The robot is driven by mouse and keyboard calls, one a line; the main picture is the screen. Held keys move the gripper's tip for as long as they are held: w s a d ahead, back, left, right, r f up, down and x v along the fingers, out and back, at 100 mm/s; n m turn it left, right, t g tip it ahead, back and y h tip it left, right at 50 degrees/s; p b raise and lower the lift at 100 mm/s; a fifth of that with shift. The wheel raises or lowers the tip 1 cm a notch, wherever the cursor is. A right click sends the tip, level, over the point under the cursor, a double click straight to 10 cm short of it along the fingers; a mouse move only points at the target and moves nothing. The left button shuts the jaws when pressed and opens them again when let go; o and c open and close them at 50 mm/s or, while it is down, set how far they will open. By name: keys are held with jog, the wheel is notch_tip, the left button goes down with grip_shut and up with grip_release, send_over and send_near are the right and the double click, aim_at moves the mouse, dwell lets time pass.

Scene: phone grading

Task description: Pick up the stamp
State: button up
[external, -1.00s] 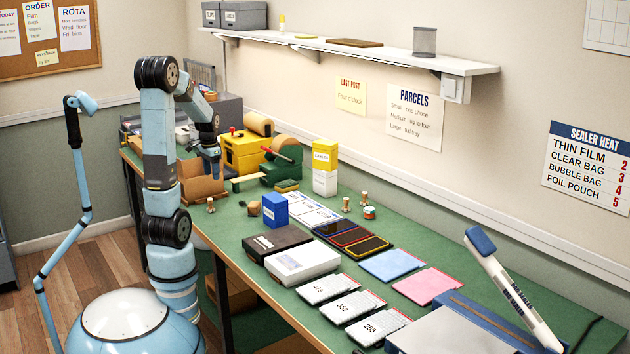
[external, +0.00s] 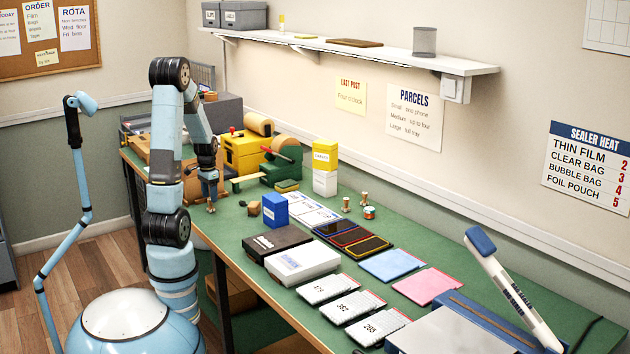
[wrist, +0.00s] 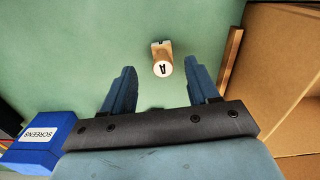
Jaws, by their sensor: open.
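A small wooden stamp (external: 211,208) stands upright on the green bench near its front edge. In the wrist view the stamp (wrist: 162,60) has a white round top with a black "A", and it lies just ahead of my fingertips, roughly midway between them. My gripper (external: 209,192) points down over the stamp. It is open and empty, with the two blue fingers (wrist: 159,82) apart on either side. Two similar wooden stamps (external: 346,204) (external: 364,199) stand further right on the bench, near a small round tin (external: 369,212).
A blue SCREENS box (external: 275,209) and a small brown item (external: 254,208) stand to the right of my gripper. An open cardboard box (wrist: 285,75) is close on the right in the wrist view. Yellow and green machines (external: 240,152) (external: 281,165) stand behind. Green bench around the stamp is clear.

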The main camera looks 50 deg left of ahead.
aim_at(210, 205)
jog(key=shift+a+f, duration=0.15)
jog(key=shift+f, duration=2.3)
grip_shut()
jog(key=shift+w+r, duration=0.1)
jog(key=shift+r, duration=0.05)
